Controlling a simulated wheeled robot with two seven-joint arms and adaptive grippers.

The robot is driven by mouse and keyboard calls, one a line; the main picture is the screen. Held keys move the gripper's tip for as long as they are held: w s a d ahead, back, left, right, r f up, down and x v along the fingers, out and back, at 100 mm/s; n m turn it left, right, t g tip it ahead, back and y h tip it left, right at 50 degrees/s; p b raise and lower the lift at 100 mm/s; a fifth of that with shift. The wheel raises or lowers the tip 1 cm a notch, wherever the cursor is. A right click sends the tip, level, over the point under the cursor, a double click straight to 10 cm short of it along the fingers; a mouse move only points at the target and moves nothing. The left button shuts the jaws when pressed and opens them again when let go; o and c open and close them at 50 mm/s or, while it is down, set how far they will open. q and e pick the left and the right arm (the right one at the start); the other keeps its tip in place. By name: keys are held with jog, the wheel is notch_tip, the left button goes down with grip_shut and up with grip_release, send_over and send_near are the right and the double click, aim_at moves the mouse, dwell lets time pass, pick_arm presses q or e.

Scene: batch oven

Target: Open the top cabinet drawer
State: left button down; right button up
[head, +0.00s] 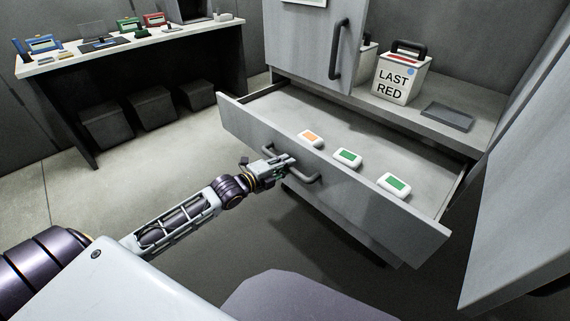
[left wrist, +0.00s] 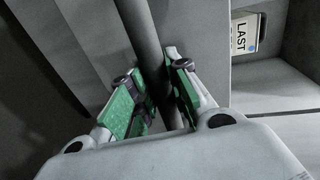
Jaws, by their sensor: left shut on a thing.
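The top cabinet drawer (head: 375,199) is pulled out, and its inside shows in the head view. Its dark bar handle (head: 306,179) is on the front panel. My left gripper (head: 287,164) is at the handle's left part in the head view. In the left wrist view, its green-padded fingers (left wrist: 160,92) are on either side of the dark handle bar (left wrist: 150,50), shut on it. Three small white items lie in the drawer: one with an orange top (head: 311,138) and two with green tops (head: 347,157) (head: 396,184). My right gripper is not in view.
A box marked "LAST RED" (head: 399,85) and a dark tray (head: 447,116) stand on the shelf behind the drawer. A cabinet door with a handle (head: 339,50) hangs above. A grey panel (head: 525,180) stands at the right. A worktable (head: 125,46) is at the back left, with open floor before it.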

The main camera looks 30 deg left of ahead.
pick_arm(q)
jog(key=shift+f, duration=0.1)
jog(key=c, duration=1.3)
grip_release()
jog(key=shift+s+a, duration=0.1)
jog(key=shift+s, duration=0.05)
jog(key=shift+v, duration=5.8)
